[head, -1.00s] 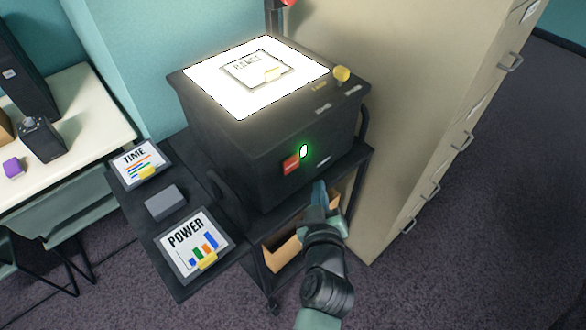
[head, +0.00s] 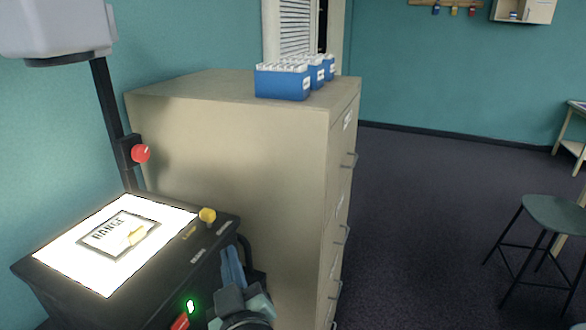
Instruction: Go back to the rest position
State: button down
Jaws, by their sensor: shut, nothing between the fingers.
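My gripper (head: 232,268) shows at the bottom of the head view, its blue-grey fingers pointing up. It is shut and holds nothing. It is in front of the right side of the black overhead projector (head: 165,285), close to its edge; I cannot tell if they touch. The projector's lit glass (head: 70,255) bears a framed sheet marked RANGE (head: 108,232) with a yellow tab. A green light (head: 190,306) glows on its front, beside a red switch (head: 180,322) partly cut off by the frame.
A beige filing cabinet (head: 230,150) stands right behind the projector, with blue boxes (head: 283,82) on top. The projector's post has a red knob (head: 141,153). A green stool (head: 555,215) stands at the right. The dark carpet (head: 420,220) between cabinet and stool is clear.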

jog(key=s+d+r+m+t+h, duration=0.1)
jog(key=d+r+m+t, duration=0.15)
jog(key=r, duration=0.75)
jog(key=s+d+r+m+t, duration=0.1)
jog(key=s+d+r+t, duration=0.15)
jog(key=r, duration=0.85)
jog(key=s+d+r+m+t+h, duration=0.2)
jog(key=s+r, duration=0.3)
jog(key=r, duration=0.3)
jog(key=s+d+r+m+t+h, duration=0.3)
jog(key=s+r, duration=0.3)
jog(key=r, duration=0.3)
jog(key=shift+s+d+t, duration=0.3)
jog(key=shift+d, duration=0.05)
